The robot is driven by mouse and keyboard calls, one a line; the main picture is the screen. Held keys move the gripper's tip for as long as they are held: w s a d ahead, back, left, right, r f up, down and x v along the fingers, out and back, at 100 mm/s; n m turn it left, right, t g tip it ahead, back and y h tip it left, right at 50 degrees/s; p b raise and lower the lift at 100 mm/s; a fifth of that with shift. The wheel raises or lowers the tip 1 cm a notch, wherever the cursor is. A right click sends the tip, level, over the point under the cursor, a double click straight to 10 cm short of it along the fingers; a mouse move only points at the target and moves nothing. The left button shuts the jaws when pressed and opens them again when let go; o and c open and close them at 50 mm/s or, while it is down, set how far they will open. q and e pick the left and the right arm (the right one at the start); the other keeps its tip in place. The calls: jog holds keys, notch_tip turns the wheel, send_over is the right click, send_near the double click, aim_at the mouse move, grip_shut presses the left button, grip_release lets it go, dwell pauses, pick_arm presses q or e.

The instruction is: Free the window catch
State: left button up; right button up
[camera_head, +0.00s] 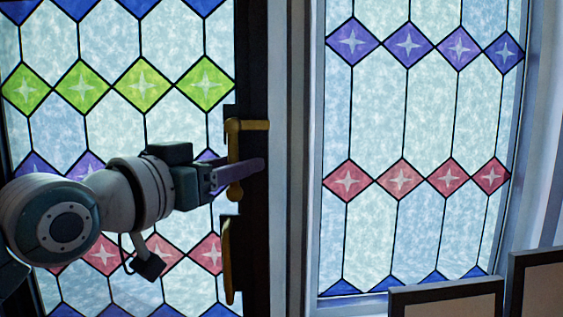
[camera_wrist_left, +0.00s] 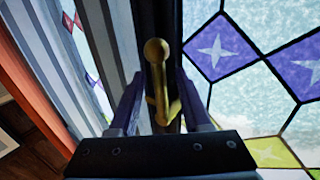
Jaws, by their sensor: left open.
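The brass window catch (camera_head: 234,142) is on the dark frame at the right edge of the left stained-glass window. Its short arm points right at the top and its bar hangs down. My left gripper (camera_head: 250,168) comes in from the left and its fingers cross the bar's lower part. In the left wrist view, the catch (camera_wrist_left: 157,52) with its round knob stands between the two open fingers of my left gripper (camera_wrist_left: 158,82). I cannot tell whether either finger touches it. My right gripper is not in view.
A second brass fitting (camera_head: 228,260) is on the frame below the catch. The right stained-glass window (camera_head: 380,120) lies beyond a pale post (camera_head: 290,200). Dark-framed boards (camera_head: 445,290) stand at the lower right. A curtain (camera_wrist_left: 40,60) hangs at left in the wrist view.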

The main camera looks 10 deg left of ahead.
pick_arm(q)
jog(key=shift+c, duration=0.3)
grip_shut()
dwell(1.0)
